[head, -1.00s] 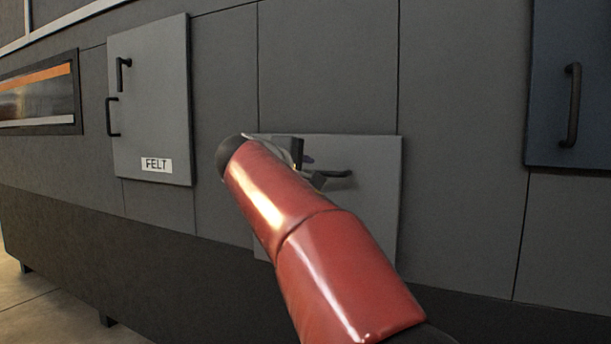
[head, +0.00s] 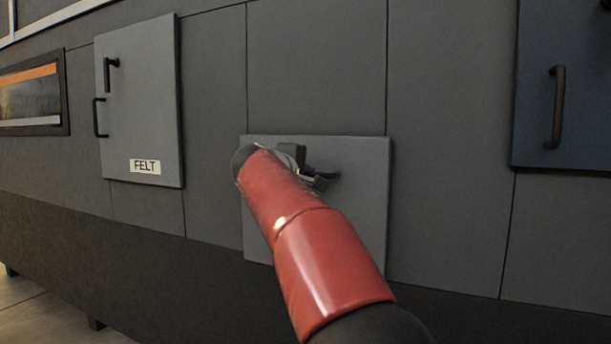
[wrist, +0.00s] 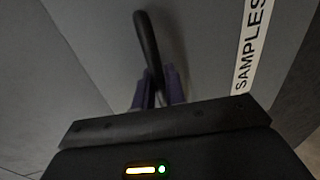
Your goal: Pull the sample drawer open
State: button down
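The sample drawer (head: 365,215) is a light grey square panel low on the dark machine wall, and it looks closed. Its white SAMPLES label (wrist: 250,50) shows in the wrist view; my arm hides part of the front in the head view. Its dark bar handle (wrist: 147,40) runs down the wrist view between the purple fingers of my gripper (wrist: 157,88). The fingers sit close against both sides of the handle's near end and look shut on it. In the head view my gripper (head: 316,176) is at the handle, partly hidden by my arm.
A grey door marked FELT (head: 140,105) with black handles is at the upper left. A window with an orange stripe (head: 30,95) is farther left. A dark blue panel (head: 585,90) with a handle is at the right. Floor (head: 45,315) shows at the lower left.

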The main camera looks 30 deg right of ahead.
jog(key=f+b+v, duration=0.1)
jog(key=f+v, duration=0.1)
jog(key=v, duration=0.8)
jog(key=a+f+b+v, duration=0.1)
jog(key=f+b+v, duration=0.1)
jog(key=v, duration=0.9)
jog(key=shift+s+f, duration=0.3)
jog(key=c, duration=1.5)
grip_release()
jog(key=shift+c, duration=0.2)
jog(key=v, duration=0.8)
jog(key=shift+p, duration=0.3)
jog(key=shift+f, duration=0.1)
